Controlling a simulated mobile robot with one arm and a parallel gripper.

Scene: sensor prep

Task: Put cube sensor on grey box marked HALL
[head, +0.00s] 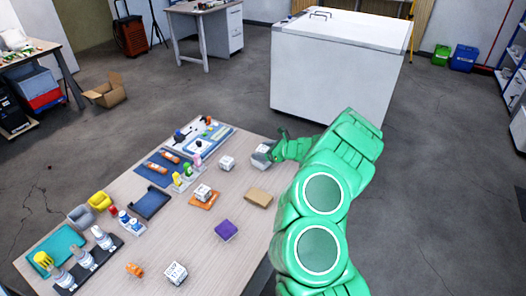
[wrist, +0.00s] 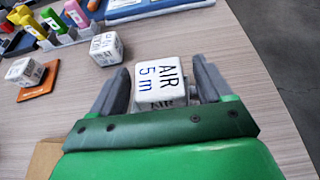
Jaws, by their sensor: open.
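A white cube (wrist: 158,82) marked AIR 5 m stands between the spread fingers of my gripper (wrist: 158,88). The fingers are open on either side of it, with a visible gap to its right. In the head view my gripper (head: 268,150) is at the table's far right edge, around this cube. A second white cube (wrist: 105,48) with small print stands to its left. A third white cube (wrist: 25,71) sits on an orange plate (wrist: 47,84). Another marked white cube (head: 175,273) is at the near edge. No HALL marking is legible; a small grey bin (head: 82,216) stands at the left.
A brown block (head: 258,197) and a purple block (head: 226,230) lie on the wooden table (head: 150,235). Yellow, green and pink upright items (head: 187,170) stand behind the cubes. A white chest (head: 335,65) stands beyond the table.

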